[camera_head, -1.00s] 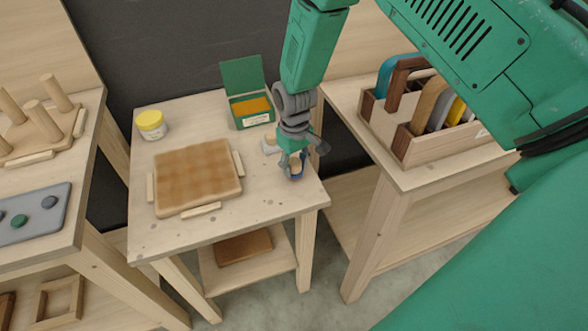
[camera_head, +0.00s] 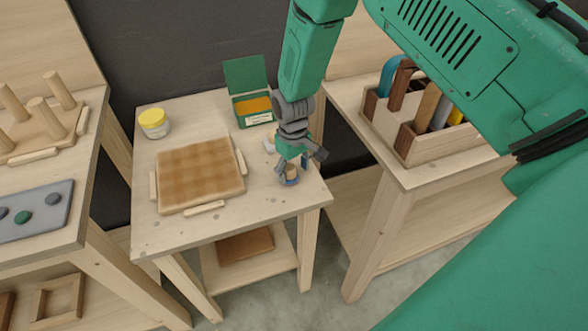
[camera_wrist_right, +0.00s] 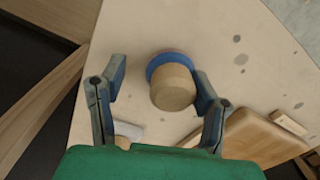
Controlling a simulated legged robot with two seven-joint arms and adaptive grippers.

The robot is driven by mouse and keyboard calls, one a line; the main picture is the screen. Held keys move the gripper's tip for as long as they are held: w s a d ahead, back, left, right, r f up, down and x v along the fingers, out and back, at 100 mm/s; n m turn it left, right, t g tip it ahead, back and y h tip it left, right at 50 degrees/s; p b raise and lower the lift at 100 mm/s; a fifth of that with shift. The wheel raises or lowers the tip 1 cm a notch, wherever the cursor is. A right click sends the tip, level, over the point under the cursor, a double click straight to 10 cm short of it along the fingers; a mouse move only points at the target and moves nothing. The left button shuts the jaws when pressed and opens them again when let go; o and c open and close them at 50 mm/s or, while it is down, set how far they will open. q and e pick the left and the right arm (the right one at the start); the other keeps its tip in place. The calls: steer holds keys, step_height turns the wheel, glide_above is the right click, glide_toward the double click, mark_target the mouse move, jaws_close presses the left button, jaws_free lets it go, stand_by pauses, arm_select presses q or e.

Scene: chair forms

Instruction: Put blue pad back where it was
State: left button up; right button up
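The blue pad (camera_head: 291,181) is a blue disc with a round wooden knob, near the front right corner of the middle table. In the right wrist view the blue pad (camera_wrist_right: 171,83) lies between the fingers, closer to the right-hand one. My right gripper (camera_head: 291,167) points down over it. Its fingers (camera_wrist_right: 158,78) are spread apart, with a clear gap on the left side of the pad. Whether the right-hand finger touches the knob I cannot tell. My left gripper is not in view.
A brown padded block (camera_head: 200,174) sits left of the gripper between wooden strips. A green box (camera_head: 254,118) and a yellow-lidded jar (camera_head: 154,124) stand behind. A grey board (camera_head: 35,228) with round spots is on the left table. A wooden tool caddy (camera_head: 428,147) stands right.

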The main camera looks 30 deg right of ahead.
mark_target(293, 165)
steer(key=shift+s+a, duration=0.1)
steer(key=shift+a, duration=0.55)
steer(key=shift+d+r, duration=0.15)
steer(key=shift+d, duration=0.05)
steer(key=r, duration=0.3)
steer(key=d+r, duration=0.1)
steer(key=r, duration=0.1)
steer(key=shift+r, duration=0.35)
step_height(293, 165, up, 6)
steer(key=s+f, duration=0.4)
steer(key=s+a+f, duration=0.1)
steer(key=s+f, duration=0.7)
steer(key=shift+a+f+p, duration=0.25)
steer(key=shift+a+p, duration=0.05)
steer(key=shift+a, duration=0.1)
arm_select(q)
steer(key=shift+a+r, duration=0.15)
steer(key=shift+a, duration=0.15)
arm_select(e)
steer(key=s+a+f, duration=0.1)
steer(key=s+f, duration=0.1)
steer(key=s, duration=0.7)
steer(key=s+a+f, duration=0.1)
steer(key=s+f, duration=0.1)
steer(key=s, duration=0.6)
steer(key=shift+s+f+t, duration=0.15)
steer(key=shift+s+t, duration=0.15)
steer(key=shift+s, duration=0.1)
